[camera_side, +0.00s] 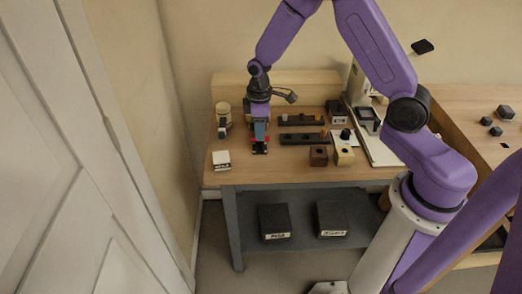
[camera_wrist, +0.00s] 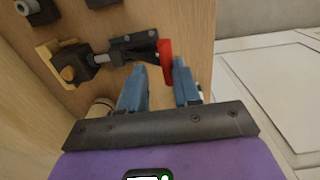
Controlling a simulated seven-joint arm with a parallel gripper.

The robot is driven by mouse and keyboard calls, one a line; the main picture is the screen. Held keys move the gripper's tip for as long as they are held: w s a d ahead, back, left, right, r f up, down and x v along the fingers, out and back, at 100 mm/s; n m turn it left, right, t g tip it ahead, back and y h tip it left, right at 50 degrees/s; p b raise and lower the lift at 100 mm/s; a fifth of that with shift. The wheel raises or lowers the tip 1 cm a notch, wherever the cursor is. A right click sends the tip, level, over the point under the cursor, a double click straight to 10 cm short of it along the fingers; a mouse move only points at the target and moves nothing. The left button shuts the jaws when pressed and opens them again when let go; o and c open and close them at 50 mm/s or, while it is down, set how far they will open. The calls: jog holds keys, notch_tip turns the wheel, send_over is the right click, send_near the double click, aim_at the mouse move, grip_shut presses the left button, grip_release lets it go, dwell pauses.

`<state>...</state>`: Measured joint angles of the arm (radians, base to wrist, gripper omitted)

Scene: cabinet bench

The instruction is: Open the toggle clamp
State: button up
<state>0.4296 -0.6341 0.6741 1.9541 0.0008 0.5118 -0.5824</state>
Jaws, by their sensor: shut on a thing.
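The toggle clamp (camera_wrist: 125,50) shows in the wrist view as a dark metal mechanism on the wooden bench top, with a red handle (camera_wrist: 166,60). The exact contact is partly hidden. In the side view my gripper (camera_side: 260,142) points down at the left part of the bench, over the clamp, which it mostly hides; small red parts show there.
On the bench (camera_side: 240,176), a white box (camera_side: 221,160) and a cream cylinder (camera_side: 223,112) stand left of my gripper. Dark strips (camera_side: 303,138), a brown block (camera_side: 319,155) and a cream block (camera_side: 344,155) are to its right. The front left bench edge is clear.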

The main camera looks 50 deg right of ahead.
jog(key=shift+w+d+r, duration=0.1)
jog(key=shift+d, duration=0.3)
jog(key=shift+o, duration=0.7)
jog(key=shift+w+d+r, duration=0.4)
jog(key=shift+d, duration=0.05)
jog(key=shift+o, duration=1)
jog(key=shift+w+d+r, duration=0.25)
jog(key=shift+w+d, duration=0.1)
jog(key=shift+d, duration=0.05)
jog(key=shift+o, duration=0.2)
jog(key=shift+w+d, duration=0.1)
jog(key=shift+o, duration=0.4)
jog(key=shift+w+d, duration=0.1)
jog(key=shift+d, duration=0.05)
jog(key=shift+o, duration=1.1)
jog(key=shift+w+d+r, duration=0.1)
jog(key=shift+w+d, duration=0.05)
jog(key=shift+w, duration=0.05)
jog(key=shift+o, duration=0.3)
jog(key=shift+d, duration=0.1)
